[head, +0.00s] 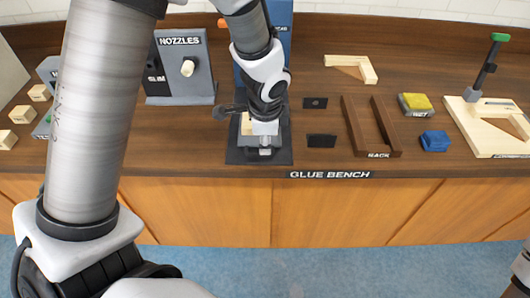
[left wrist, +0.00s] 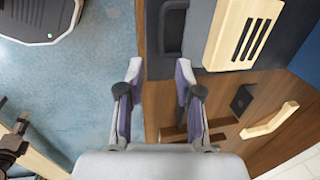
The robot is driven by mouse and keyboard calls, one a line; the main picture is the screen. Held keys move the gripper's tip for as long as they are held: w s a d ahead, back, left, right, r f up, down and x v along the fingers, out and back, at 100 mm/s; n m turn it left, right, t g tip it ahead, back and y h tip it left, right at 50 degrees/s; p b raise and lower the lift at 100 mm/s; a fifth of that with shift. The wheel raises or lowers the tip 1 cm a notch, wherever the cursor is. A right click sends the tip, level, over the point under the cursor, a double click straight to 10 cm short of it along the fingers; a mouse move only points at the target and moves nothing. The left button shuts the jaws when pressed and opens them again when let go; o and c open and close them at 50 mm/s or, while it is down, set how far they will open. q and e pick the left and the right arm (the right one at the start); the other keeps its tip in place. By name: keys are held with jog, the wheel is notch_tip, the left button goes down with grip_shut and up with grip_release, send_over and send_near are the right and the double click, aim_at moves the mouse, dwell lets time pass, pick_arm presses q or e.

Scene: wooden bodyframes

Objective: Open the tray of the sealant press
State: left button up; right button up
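The sealant press is a blue column (head: 284,30) on a dark base (head: 282,157) at the bench's front edge. Its low grey tray is mostly hidden behind my left gripper (head: 265,128), and a small grey handle (head: 265,152) shows at its front. In the left wrist view a dark handle bar (left wrist: 172,28) and a pale wooden piece with three dark slots (left wrist: 243,32) show ahead of the fingers. My left gripper (left wrist: 157,80) is open with nothing between its fingers. Whether it touches the handle I cannot tell.
The nozzles stand (head: 183,72) is left of the press, with small wooden blocks (head: 22,114) farther left. To the right are a brown rack (head: 393,146), a yellow-topped sponge (head: 417,101), a blue cloth (head: 435,141) and a wooden frame with a clamp (head: 470,125).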

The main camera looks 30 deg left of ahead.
aim_at(267, 157)
pick_arm(q)
jog(key=f+b, duration=0.1)
jog(key=f, duration=0.1)
jog(key=w+f+b, duration=0.1)
jog(key=f, duration=0.2)
jog(key=shift+w+a+f, duration=0.15)
jog(key=shift+w+f, duration=0.05)
jog(key=shift+f, duration=0.1)
jog(key=shift+a+f, duration=0.15)
jog(key=shift+f, duration=0.05)
jog(key=shift+s, duration=0.1)
